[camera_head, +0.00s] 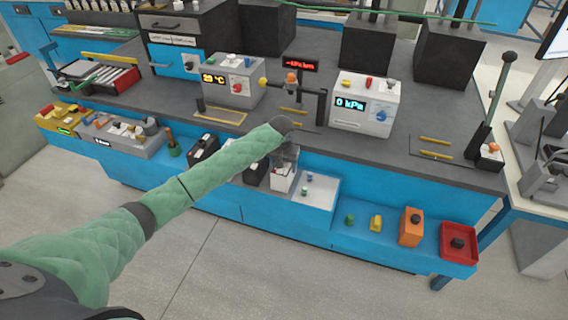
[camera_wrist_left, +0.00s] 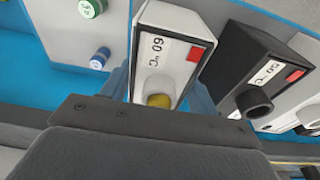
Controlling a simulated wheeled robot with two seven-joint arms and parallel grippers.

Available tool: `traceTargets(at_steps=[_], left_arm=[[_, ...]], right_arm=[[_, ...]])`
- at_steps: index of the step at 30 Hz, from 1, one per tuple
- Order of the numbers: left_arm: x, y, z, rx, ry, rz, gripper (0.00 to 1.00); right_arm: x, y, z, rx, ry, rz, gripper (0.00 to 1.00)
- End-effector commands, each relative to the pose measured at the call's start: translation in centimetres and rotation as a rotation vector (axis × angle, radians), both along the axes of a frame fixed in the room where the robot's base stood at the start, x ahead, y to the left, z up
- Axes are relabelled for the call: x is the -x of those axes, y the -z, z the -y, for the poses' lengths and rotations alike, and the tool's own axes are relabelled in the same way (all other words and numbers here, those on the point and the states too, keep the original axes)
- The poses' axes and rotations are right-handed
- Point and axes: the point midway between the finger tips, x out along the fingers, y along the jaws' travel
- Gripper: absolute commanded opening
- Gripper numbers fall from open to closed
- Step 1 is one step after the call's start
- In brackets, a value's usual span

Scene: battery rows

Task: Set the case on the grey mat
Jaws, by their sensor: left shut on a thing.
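A white case (camera_head: 281,183) with a label, a red patch and a yellow knob is at the lower blue shelf in the head view. It also shows in the left wrist view (camera_wrist_left: 172,38). My left gripper (camera_head: 286,160) reaches down over it and is shut on it at the knob end, its fingers partly hidden. I cannot tell whether the case touches the shelf. A light grey mat (camera_head: 322,206) with small green and blue caps lies just right of the case. Black cases (camera_head: 204,148) stand to its left; one shows close by in the wrist view (camera_wrist_left: 240,65). My right gripper is out of view.
On the shelf to the right are a green cap, a yellow piece, an orange box (camera_head: 411,226) and a red tray (camera_head: 459,254). A grey tray (camera_head: 122,138) is at left. The counter above carries a white 0 kPa box (camera_head: 364,103) and a temperature box (camera_head: 233,80).

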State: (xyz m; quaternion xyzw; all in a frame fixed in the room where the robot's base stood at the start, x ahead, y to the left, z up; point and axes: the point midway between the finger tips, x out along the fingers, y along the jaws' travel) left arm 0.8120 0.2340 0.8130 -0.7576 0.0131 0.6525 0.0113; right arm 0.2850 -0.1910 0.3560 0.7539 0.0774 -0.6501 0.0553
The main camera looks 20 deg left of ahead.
Motion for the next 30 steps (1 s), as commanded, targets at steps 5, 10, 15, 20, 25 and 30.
traceTargets(at_steps=[5, 10, 15, 20, 25, 30], left_arm=[[0.0, 0.2, 0.0, 0.000, 0.000, 0.002, 0.29], [0.0, 0.3, 0.0, 0.000, 0.000, 0.002, 0.29], [0.0, 0.5, 0.0, 0.000, 0.000, 0.001, 0.78], [0.0, 0.5, 0.0, 0.000, 0.000, 0.001, 0.82], [0.0, 0.4, 0.0, 0.000, 0.000, 0.001, 0.82], [0.1, -0.8, 0.0, 0.000, 0.000, 0.003, 0.82]], right_arm=[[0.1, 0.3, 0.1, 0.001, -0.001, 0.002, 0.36], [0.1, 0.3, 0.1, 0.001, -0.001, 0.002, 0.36], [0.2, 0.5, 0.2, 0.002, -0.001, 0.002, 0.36], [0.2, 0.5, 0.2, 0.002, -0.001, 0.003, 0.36], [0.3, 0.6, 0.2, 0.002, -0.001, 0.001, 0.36], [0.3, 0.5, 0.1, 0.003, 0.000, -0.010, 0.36]])
